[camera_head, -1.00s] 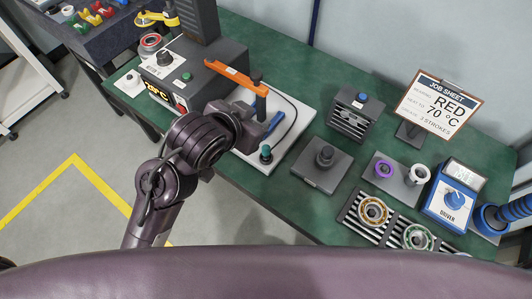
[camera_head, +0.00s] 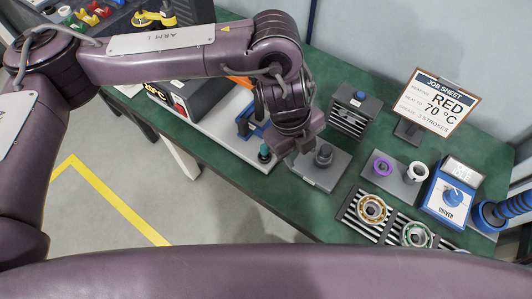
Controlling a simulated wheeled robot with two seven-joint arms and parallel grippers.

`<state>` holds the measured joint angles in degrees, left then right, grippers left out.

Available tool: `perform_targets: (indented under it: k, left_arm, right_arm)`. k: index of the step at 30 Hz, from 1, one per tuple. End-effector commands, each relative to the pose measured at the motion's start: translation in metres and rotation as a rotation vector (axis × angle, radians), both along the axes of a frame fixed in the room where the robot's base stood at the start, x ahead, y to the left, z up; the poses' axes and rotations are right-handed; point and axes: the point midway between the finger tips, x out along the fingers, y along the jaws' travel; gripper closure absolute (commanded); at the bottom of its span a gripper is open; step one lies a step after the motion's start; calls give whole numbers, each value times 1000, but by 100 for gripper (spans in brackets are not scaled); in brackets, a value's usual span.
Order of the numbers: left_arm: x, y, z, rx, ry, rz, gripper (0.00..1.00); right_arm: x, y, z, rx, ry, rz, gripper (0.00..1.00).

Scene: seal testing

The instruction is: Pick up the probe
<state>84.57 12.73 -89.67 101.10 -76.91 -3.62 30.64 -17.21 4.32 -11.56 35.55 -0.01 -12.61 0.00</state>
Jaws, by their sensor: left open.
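A small upright piece with a teal cap, which looks like the probe (camera_head: 264,153), stands at the front right end of the white base plate (camera_head: 228,140). My left gripper (camera_head: 291,157) is open, pointing down just right of the teal cap, between it and the dark post on the grey block. Nothing shows between its fingers, though the wrist hides part of the view. My right gripper is out of view.
The grey block with a dark post (camera_head: 323,157) is close right of the gripper.

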Motion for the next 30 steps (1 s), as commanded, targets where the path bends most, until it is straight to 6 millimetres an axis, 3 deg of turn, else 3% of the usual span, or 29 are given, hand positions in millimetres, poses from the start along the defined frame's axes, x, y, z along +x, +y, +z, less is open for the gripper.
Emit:
perform_targets:
  k: [1, 3, 7, 17, 24, 30]
  left_arm:
    - [15, 21, 4, 73, -13, 25, 56]
    - [26, 43, 8, 149, -13, 55, 56]
    - [37, 66, 12, 223, -11, 94, 56]
    - [39, 72, -19, 237, -6, 101, 56]
    - [43, 74, -54, 236, -8, 98, 56]
    - [43, 74, -63, 234, -11, 97, 56]
  right_arm:
    - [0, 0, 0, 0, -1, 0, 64]
    - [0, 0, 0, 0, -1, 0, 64]
    - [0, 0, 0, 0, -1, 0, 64]
    - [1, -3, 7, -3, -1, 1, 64]
    - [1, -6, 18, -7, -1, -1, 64]
    - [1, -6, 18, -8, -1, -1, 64]
